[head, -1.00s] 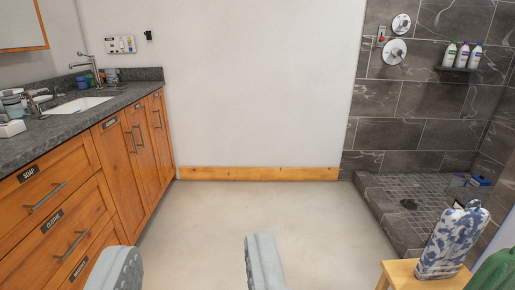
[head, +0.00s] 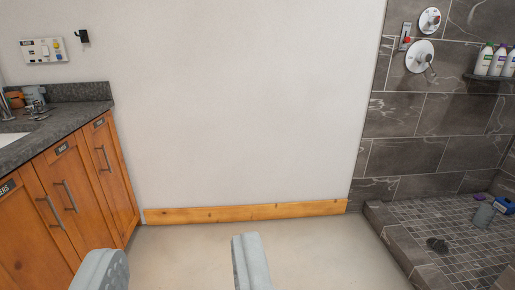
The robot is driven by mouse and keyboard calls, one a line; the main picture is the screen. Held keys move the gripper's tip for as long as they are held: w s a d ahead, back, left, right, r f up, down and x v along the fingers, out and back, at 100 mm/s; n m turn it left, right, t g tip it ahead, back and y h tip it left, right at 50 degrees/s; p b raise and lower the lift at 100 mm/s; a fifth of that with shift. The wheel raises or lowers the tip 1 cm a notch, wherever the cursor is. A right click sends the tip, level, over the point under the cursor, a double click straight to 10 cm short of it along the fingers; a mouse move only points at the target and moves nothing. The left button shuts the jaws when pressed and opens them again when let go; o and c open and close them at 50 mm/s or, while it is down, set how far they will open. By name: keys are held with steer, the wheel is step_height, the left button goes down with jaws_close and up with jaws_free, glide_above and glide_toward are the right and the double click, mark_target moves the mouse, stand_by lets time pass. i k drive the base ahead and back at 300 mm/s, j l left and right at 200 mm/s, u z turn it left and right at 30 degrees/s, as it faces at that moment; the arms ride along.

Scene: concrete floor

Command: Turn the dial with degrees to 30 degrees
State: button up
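A white control panel (head: 44,50) with small knobs or buttons hangs on the wall at the upper left. On the shower wall at the upper right are a round chrome plate with a lever (head: 419,57) and a smaller round chrome dial (head: 430,20) above it. Degree marks are too small to read on any of them. My gripper (head: 175,265) is open and empty at the bottom, its two grey fingers well apart. It is far from the panel and the shower controls.
A wooden vanity (head: 88,180) with a dark stone top stands at the left. A raised shower curb (head: 395,240) bounds the tiled shower floor at the right, with bottles on a shelf (head: 484,77). The concrete floor (head: 320,250) between is clear.

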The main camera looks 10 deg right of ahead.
mark_target(433, 20)
steer(key=i+z, duration=0.4)
steer(key=i+j+z, duration=0.1)
steer(key=i+z, duration=0.3)
steer(key=i, duration=0.25)
steer(key=i+j+z, duration=0.25)
steer(key=i+z, duration=0.15)
steer(key=i+j+z, duration=0.1)
steer(key=i+z, duration=0.4)
steer(key=i, duration=0.1)
